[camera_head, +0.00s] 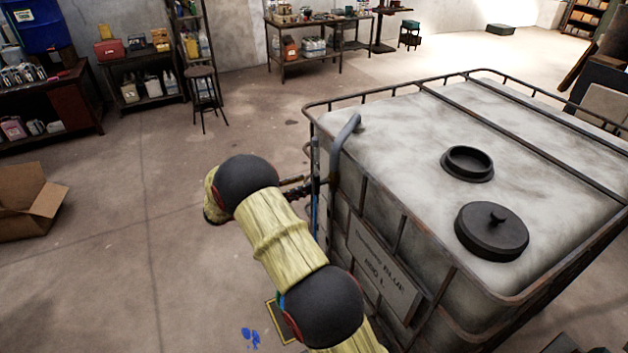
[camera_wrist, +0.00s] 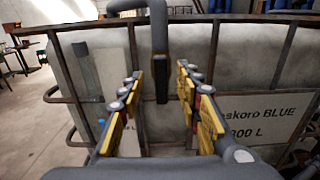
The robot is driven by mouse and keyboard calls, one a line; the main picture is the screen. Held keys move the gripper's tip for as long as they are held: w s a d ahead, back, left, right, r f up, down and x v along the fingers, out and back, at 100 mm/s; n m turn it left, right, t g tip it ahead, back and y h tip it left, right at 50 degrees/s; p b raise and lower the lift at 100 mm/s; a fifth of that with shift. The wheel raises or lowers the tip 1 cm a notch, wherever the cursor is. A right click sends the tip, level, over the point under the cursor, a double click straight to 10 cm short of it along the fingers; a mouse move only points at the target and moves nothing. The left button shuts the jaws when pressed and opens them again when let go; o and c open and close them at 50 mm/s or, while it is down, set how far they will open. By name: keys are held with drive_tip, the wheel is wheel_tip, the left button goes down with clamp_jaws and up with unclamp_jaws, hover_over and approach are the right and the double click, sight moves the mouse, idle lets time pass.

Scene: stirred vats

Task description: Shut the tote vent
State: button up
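The tote (camera_head: 400,120) is a large, cloudy white tank in a rusty metal cage. On its top are a dark round collar (camera_head: 468,163) with a raised rim and a dark round lid (camera_head: 492,231) with a knob. I cannot tell which of these is the vent. In the head view my arm largely hides the gripper.
A sign plate (camera_head: 384,274) hangs on the tote's side. Cage bars (camera_wrist: 215,60) cross close ahead of the fingers. A cardboard box (camera_head: 27,200) lies at the left; benches (camera_head: 318,50) and a stool (camera_head: 205,95) stand behind. Floor left of the tote is mostly clear.

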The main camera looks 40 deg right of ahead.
sight(314, 180)
drive_tip(key=x, duration=0.6)
drive_tip(key=shift+s, duration=0.1)
drive_tip(key=shift+c, duration=1.2)
clamp_jaws()
